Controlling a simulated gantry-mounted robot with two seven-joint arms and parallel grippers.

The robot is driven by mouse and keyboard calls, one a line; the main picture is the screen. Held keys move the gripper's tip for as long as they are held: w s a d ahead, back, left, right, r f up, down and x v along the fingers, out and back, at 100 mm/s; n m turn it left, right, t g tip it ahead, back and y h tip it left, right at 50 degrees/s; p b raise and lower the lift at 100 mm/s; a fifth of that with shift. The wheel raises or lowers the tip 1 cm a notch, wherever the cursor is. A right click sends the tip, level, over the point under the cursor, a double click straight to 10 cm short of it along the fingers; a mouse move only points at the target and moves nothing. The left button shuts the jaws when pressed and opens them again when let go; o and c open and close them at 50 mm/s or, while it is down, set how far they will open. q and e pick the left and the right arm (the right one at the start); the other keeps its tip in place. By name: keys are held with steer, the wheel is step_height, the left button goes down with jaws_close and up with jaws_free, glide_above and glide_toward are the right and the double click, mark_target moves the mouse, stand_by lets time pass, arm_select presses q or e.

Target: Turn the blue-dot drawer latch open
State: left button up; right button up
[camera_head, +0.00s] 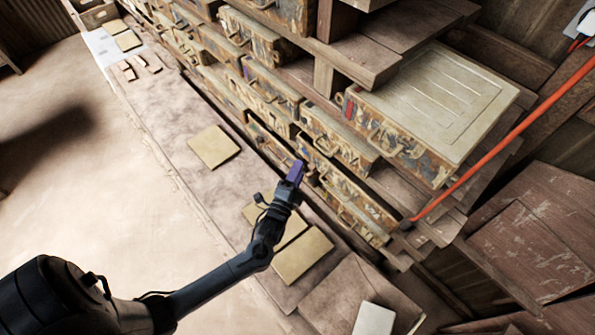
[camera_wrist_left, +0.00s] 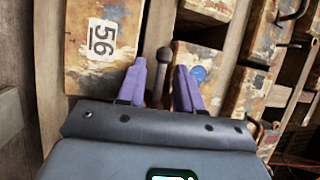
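The latch (camera_wrist_left: 164,57) is a dark knob on a stem in the left wrist view, standing between my two purple fingers. The blue dot (camera_wrist_left: 198,74) is on the worn wooden drawer front just right of it, partly beside my right-hand finger. My left gripper (camera_wrist_left: 159,68) is open around the latch, with the fingers apart; whether either finger touches it is unclear. In the head view my left gripper (camera_head: 297,171) is at the front of the lower drawers, and hides the latch there. My right gripper is in neither view.
Rows of worn drawers with metal handles (camera_head: 340,135) fill the rack. Flat tiles (camera_head: 214,147) lie on the ledge below. An orange hose (camera_head: 510,137) crosses at the right.

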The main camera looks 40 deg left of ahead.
arm_select(q)
steer(key=shift+s, duration=0.1)
steer(key=b+v, duration=0.1)
steer(key=v, duration=0.9)
steer(key=shift+s+b, duration=0.3)
steer(key=shift+b, duration=0.1)
steer(key=shift+d, duration=0.15)
step_height(320, 180, up, 12)
steer(key=d+n+g+h+p, duration=0.3)
steer(key=n+g+h+p, duration=0.15)
steer(key=p, duration=0.45)
steer(key=s+d+f+n+g, duration=0.1)
steer(key=s+d+n+g, duration=0.1)
steer(key=s+g, duration=0.3)
steer(key=s+d+n+g+h+p, duration=0.1)
steer(key=s+d+n+g, duration=0.1)
steer(key=s+n+g, duration=0.3)
steer(key=s+g, duration=0.1)
steer(key=s, duration=0.3)
steer(key=shift+s+f, duration=0.35)
